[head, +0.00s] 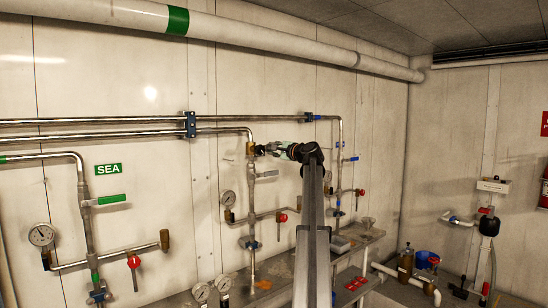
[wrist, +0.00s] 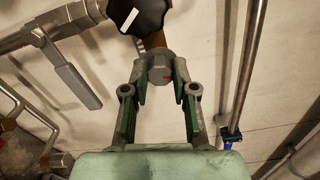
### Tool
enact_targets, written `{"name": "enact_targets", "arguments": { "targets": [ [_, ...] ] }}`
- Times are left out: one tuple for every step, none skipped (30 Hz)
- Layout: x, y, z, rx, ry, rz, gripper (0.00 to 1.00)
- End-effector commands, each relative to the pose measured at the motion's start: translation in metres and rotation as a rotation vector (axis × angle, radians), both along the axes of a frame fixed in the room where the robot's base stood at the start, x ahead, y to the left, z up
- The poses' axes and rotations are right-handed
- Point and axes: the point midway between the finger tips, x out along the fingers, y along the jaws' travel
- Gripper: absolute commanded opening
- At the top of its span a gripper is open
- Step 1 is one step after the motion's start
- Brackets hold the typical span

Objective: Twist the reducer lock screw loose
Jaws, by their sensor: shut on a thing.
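The lock screw appears to be the grey faceted head with a small red mark (wrist: 160,70) in the wrist view, sitting on a brass fitting (wrist: 155,41). My gripper (wrist: 161,66) has its two green-padded fingers on either side of this head and is shut on it. In the head view my gripper (head: 262,150) reaches left to the brass fitting (head: 250,149) at the top of the middle vertical pipe. The screw is too small to make out there.
A black knob with a white line (wrist: 137,14) sits just beyond the screw. A grey lever handle (wrist: 75,85) is left of my fingers, and a vertical pipe (wrist: 243,75) runs at right. A pressure gauge (head: 228,199) and red-handled valve (head: 281,217) are lower down.

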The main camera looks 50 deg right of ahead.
Motion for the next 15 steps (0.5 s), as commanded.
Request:
{"name": "enact_targets", "arguments": {
  "targets": [
    [0.0009,-0.0007,-0.002,-0.034,0.006,0.0,0.0],
    [0.0009,-0.0007,-0.0018,-0.052,0.011,0.0,0.0],
    [0.0008,-0.0006,-0.0016,-0.076,0.017,0.0,0.0],
    [0.0008,-0.0005,-0.0014,-0.092,0.021,0.0,0.0],
    [0.0007,-0.0005,-0.0014,-0.108,0.025,0.0,0.0],
    [0.0007,-0.0005,-0.0012,-0.126,0.029,0.0,0.0],
    [0.0007,-0.0004,-0.0012,-0.139,0.032,0.0,0.0],
    [0.0007,-0.0005,-0.001,-0.15,0.035,0.0,0.0],
    [0.0007,-0.0005,-0.0009,-0.163,0.038,0.0,0.0],
    [0.0007,-0.0005,-0.0008,-0.172,0.04,0.0,0.0],
    [0.0007,-0.0005,-0.0007,-0.179,0.042,0.0,0.0],
    [0.0007,-0.0004,-0.0005,-0.188,0.044,0.0,0.0],
    [0.0007,-0.0004,-0.0004,-0.194,0.045,0.0,0.0],
    [0.0007,-0.0003,-0.0002,-0.199,0.046,0.0,0.0],
    [0.0006,-0.0004,0.0,-0.204,0.048,0.0,0.0]
  ]
}}
